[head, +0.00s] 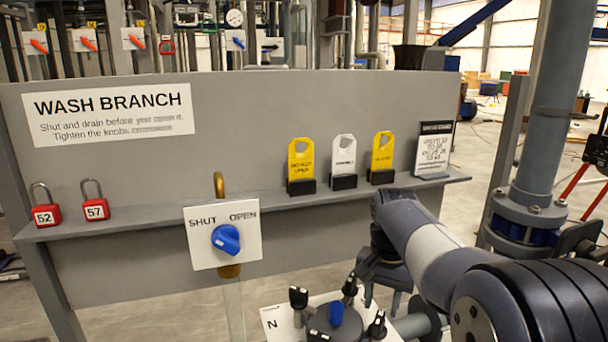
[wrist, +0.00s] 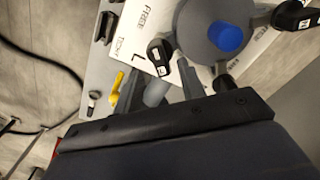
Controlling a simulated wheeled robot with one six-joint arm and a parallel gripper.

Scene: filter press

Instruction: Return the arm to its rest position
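My arm reaches in from the lower right of the head view, bent, with its dark wrist pointing down behind the panel of knobs. My gripper (wrist: 158,84) shows in the wrist view with its two dark fingers apart. A grey cylindrical part (wrist: 156,93) shows between the fingers; I cannot tell whether they touch it. A black-handled knob (wrist: 160,56) lies just beyond the fingertips, beside a round grey hub with a blue cap (wrist: 226,37). The same blue cap (head: 336,313) shows at the bottom of the head view. My fingertips are not clearly visible there.
A grey "WASH BRANCH" board (head: 250,110) stands ahead. Its ledge carries two red padlocks (head: 96,207), several tags (head: 301,165) and a small sign (head: 433,150). A blue valve handle (head: 226,239) sits below. A thick grey pipe (head: 555,100) rises at right.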

